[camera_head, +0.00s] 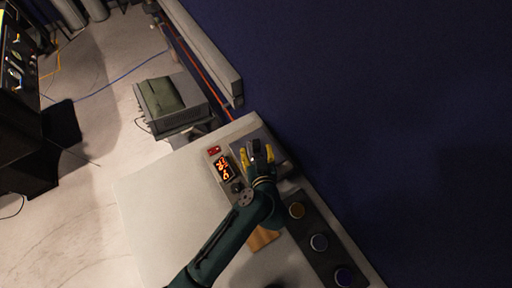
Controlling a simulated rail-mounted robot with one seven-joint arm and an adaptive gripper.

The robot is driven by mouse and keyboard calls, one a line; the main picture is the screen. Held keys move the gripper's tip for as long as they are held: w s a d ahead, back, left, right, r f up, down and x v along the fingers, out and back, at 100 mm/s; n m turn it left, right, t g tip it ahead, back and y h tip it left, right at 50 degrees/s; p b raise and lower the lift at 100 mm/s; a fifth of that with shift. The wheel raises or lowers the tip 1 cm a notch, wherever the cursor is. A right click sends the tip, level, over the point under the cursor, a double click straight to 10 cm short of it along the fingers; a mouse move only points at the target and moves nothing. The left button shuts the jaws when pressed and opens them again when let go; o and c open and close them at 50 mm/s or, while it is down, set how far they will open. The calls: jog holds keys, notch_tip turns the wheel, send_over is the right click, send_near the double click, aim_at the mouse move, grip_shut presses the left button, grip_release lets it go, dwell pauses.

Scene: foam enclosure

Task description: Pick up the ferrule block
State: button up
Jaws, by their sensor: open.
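My gripper (257,155) has two yellow fingers, spread apart, over a grey plate (270,139) on the pale table. A small dark block (256,145) shows between and just beyond the fingertips. It may be the ferrule block, but it is too small to tell for certain. I cannot tell whether the fingers touch it. My dark green arm reaches in from the bottom and hides part of the table.
Left of my gripper are a dark device with glowing orange characters (222,167) and a small red item (214,150). A wooden piece (262,238) lies partly under my arm. A dark strip with round knobs (319,242) is at right. The table's left part (160,205) is clear.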

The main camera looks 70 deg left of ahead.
aim_at(257, 146)
jog(key=x, duration=0.4)
jog(key=shift+w, duration=0.2)
jog(key=shift+c, duration=0.4)
grip_shut()
